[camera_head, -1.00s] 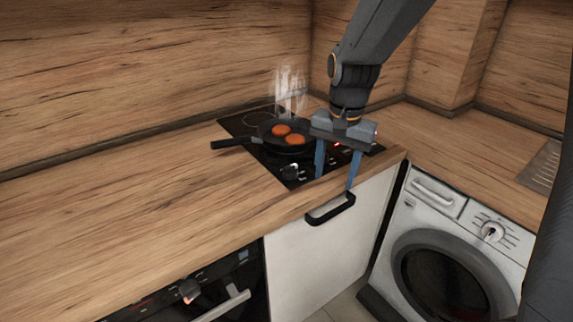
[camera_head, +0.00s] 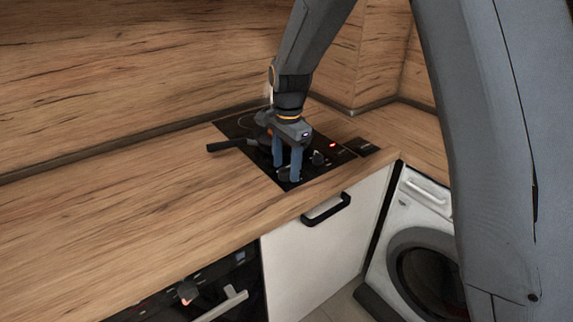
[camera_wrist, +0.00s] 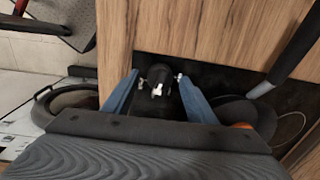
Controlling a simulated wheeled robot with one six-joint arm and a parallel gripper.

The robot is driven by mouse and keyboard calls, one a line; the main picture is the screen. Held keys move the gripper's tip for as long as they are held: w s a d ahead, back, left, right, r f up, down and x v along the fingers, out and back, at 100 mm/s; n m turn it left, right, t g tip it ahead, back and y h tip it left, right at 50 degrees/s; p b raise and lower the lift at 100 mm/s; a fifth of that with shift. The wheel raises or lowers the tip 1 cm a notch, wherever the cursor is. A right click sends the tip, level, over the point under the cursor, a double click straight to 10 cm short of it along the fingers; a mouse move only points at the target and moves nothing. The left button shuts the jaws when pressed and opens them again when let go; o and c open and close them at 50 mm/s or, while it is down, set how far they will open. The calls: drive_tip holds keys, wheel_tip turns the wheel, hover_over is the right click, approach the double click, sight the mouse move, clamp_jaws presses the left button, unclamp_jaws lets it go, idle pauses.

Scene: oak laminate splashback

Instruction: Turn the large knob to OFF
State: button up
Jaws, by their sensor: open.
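A black knob with a white pointer (camera_wrist: 158,80) shows between my fingers in the wrist view, on the front part of the black cooktop (camera_head: 234,128). My gripper (camera_head: 287,170) is open and points down over it; it also shows in the wrist view (camera_wrist: 157,76), with one blue finger on each side of the knob. I cannot tell whether the fingers touch it. In the head view my fingers mostly hide this knob. Another cooktop knob (camera_head: 318,158) stands to the right of my gripper. The pictures do not show a readable OFF mark.
A dark pan (camera_head: 232,144) stands on the cooktop behind my gripper, its handle pointing left. A red light (camera_head: 333,145) glows on the cooktop. A cabinet handle (camera_head: 326,208) sits below the counter edge, and an oven knob (camera_head: 188,291) lower left. The left counter (camera_head: 120,200) is clear.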

drive_tip(key=shift+f, duration=0.35)
drive_tip(key=c, duration=1.1)
drive_tip(key=shift+o, duration=0.2)
